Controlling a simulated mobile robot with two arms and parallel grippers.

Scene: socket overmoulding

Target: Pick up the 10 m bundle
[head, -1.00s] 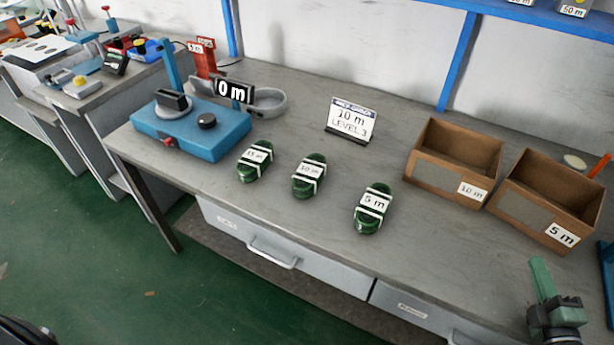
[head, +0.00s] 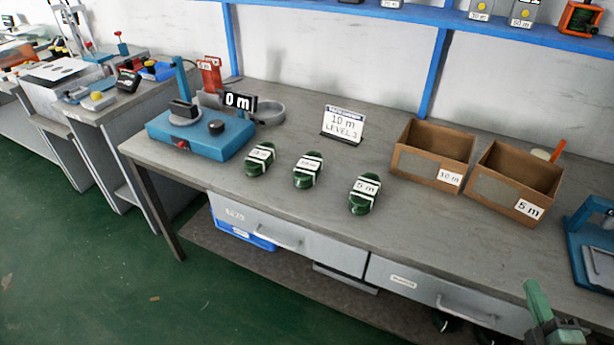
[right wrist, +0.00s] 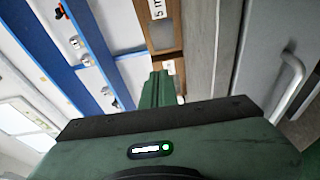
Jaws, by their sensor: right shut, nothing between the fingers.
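Three green cable bundles with white bands and labels lie in a row on the grey bench. The left bundle (head: 260,159) has a label too small to read surely. The middle bundle (head: 308,170) has a label that looks like 10 m. The right bundle (head: 365,194) is labelled 5 m. A sign (head: 343,124) behind them reads 10 m, LEVEL 3. My right gripper (head: 534,290) is at the lower right of the head view, in front of the bench and far from the bundles. In the right wrist view its green fingers (right wrist: 157,88) are together and empty. My left gripper is not seen.
Two open brown boxes, a 10 m box (head: 410,166) and a 5 m box (head: 500,199), stand right of the bundles. A blue measuring device (head: 200,135) with a 0 m display stands at the left. Drawers (head: 290,243) are under the bench top. The bench around the bundles is clear.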

